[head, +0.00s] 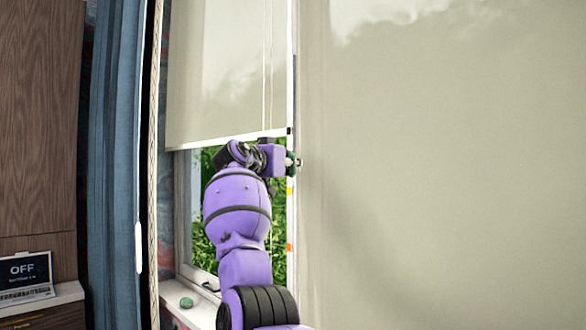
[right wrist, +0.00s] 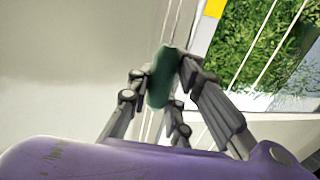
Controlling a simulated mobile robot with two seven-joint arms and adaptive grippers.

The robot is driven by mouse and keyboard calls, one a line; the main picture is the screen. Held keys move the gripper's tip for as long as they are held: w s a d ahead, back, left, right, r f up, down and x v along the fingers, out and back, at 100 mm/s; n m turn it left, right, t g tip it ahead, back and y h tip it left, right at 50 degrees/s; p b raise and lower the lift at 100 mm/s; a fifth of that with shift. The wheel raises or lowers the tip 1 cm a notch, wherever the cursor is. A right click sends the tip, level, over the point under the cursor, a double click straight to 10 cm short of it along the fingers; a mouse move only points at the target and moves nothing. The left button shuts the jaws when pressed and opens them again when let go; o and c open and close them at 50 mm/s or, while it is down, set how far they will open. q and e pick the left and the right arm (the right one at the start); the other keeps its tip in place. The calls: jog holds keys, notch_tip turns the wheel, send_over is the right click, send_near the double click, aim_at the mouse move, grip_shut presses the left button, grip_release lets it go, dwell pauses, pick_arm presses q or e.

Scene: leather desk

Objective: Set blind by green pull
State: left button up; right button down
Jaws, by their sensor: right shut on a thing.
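The green pull (right wrist: 161,80) is a dark green, elongated piece on thin cords, held between the fingers of my right gripper (right wrist: 165,76) in the right wrist view. In the head view the pull (head: 291,157) shows as a small green bit at the end of my right gripper (head: 295,162), beside the window's right frame strip. The left blind (head: 215,75) is a beige sheet. Its bottom bar (head: 225,139) hangs just above my right gripper, with greenery showing through the glass below. My left gripper is not in view.
Yellow (head: 290,186) and orange (head: 289,247) marks sit on the strip below the pull. A second wide blind (head: 440,160) fills the right side. A blue curtain (head: 112,150), a white pull (head: 138,247), a laptop reading OFF (head: 23,272) and a green object (head: 186,302) on the sill are at left.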

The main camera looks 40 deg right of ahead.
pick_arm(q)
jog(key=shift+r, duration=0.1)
pick_arm(e)
jog(key=shift+s+r, duration=0.1)
jog(key=shift+r, duration=0.25)
jog(key=c, duration=1.7)
grip_release()
jog(key=shift+c, duration=0.2)
jog(key=shift+o, duration=0.8)
jog(key=shift+a, duration=0.15)
jog(key=shift+f, duration=0.15)
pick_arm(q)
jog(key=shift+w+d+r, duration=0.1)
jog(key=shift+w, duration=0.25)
pick_arm(e)
jog(key=v, duration=1.2)
